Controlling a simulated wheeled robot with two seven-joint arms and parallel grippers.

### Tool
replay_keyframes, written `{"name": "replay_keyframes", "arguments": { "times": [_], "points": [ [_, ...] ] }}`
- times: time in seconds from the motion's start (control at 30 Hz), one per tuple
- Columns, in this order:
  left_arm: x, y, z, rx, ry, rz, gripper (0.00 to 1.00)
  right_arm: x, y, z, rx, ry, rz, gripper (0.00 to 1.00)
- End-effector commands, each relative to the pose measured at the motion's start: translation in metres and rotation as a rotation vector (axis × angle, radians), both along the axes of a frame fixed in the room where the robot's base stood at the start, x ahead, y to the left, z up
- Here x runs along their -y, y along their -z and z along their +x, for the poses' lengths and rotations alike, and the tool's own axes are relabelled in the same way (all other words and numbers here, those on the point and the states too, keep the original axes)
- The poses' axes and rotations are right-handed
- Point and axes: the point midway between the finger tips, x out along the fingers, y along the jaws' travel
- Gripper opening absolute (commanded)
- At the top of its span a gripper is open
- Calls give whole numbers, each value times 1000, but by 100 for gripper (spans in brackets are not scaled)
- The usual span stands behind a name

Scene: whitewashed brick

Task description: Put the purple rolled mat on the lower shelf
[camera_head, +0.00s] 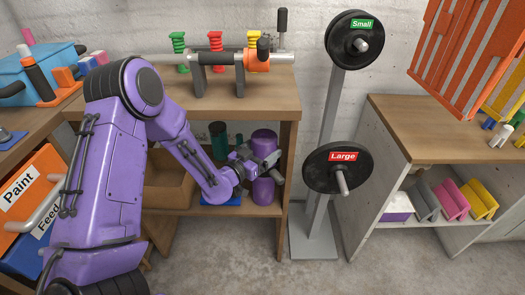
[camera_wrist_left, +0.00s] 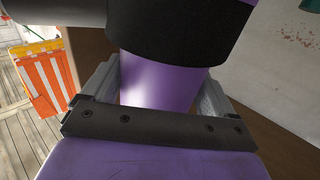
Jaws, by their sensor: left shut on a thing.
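The purple rolled mat (camera_head: 264,140) is upright at the right end of the wooden bench's lower shelf (camera_head: 185,209). I cannot tell whether its base touches the shelf. My left gripper (camera_head: 267,164) is shut around the middle of the mat, hiding part of it. In the left wrist view the mat (camera_wrist_left: 160,84) sits between the two grey fingers, with a black band around it. My right gripper is not in view.
A dark green cylinder (camera_head: 219,139) and a blue item (camera_head: 222,199) are on the lower shelf left of the mat. A wooden box (camera_head: 168,184) stands further left. The weight stand (camera_head: 326,150) is close on the right.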

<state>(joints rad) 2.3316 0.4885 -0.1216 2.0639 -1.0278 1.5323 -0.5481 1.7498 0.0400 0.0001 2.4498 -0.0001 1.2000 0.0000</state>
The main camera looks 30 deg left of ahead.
Motion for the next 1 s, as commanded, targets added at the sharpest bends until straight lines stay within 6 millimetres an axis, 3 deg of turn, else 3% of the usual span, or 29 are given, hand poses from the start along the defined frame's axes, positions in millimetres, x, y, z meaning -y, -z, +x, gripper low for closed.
{"name": "replay_keyframes", "arguments": {
  "times": [0.17, 0.2, 0.23, 0.57, 1.0],
  "points": [
    [0, 2, 0, 2, 0, 0, 5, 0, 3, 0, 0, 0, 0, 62],
    [0, 3, 0, 0, 0, 0, 90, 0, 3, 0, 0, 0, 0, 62],
    [0, 2, 0, 0, 0, 0, 100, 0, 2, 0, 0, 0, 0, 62],
    [-1, 0, -7, -1, 0, -1, 100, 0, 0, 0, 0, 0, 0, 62],
    [-14, 0, -107, -1, -2, -1, 100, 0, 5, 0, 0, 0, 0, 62]
  ]
}}
